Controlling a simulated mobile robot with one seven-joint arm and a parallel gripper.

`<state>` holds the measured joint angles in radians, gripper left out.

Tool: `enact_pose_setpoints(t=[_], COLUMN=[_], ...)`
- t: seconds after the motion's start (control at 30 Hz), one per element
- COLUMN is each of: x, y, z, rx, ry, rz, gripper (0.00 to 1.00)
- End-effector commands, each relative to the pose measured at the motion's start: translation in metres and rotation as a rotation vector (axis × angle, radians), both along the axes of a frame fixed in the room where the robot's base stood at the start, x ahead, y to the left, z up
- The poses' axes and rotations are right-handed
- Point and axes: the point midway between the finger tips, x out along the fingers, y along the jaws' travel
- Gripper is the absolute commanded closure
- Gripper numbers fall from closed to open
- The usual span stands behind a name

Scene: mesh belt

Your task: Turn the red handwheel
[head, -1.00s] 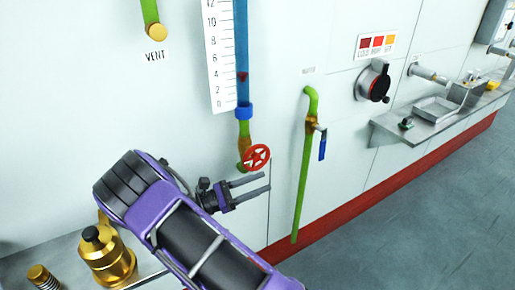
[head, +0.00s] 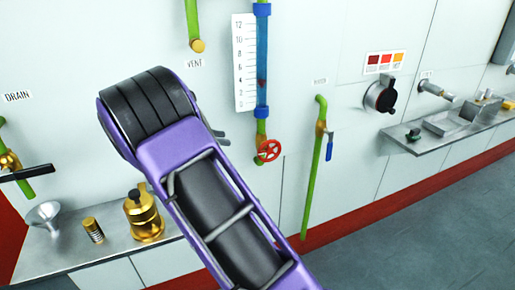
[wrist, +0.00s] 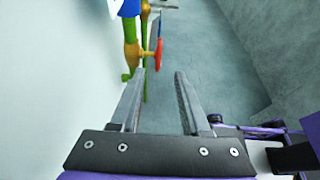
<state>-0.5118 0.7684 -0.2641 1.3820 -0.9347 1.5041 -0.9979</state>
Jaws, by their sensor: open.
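The red handwheel (head: 268,150) is on the lower end of a green pipe with a brass fitting, below the blue sight tube (head: 262,55). In the wrist view the handwheel (wrist: 158,53) shows edge-on, beyond the fingertips and about in line with the gap between them. My gripper (wrist: 160,74) is open and empty, with its two fingers apart. It is short of the wheel and does not touch it. In the head view my purple arm hides most of the gripper; only bits of the fingers (head: 220,135) show left of the wheel.
A green pipe with a blue-lever valve (head: 329,148) stands right of the wheel. A black knob (head: 381,96) and a shelf (head: 425,140) are farther right. A brass pot (head: 143,215), a spring (head: 93,230) and a funnel (head: 45,215) stand on the left ledge.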

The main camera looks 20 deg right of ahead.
Motion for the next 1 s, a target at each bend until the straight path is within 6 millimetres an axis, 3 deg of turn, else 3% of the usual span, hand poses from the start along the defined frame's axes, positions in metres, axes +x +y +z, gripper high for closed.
enact_pose_setpoints(t=[0.27,0.8,1.0], x=[0.000,0.004,0.005], y=[-0.033,-0.137,-0.157], z=[-0.013,-0.056,-0.064], rx=[0.000,-0.001,0.000], ry=[0.004,0.004,0.002], rz=[-0.004,-0.004,-0.001], gripper=[0.54,0.54,0.54])
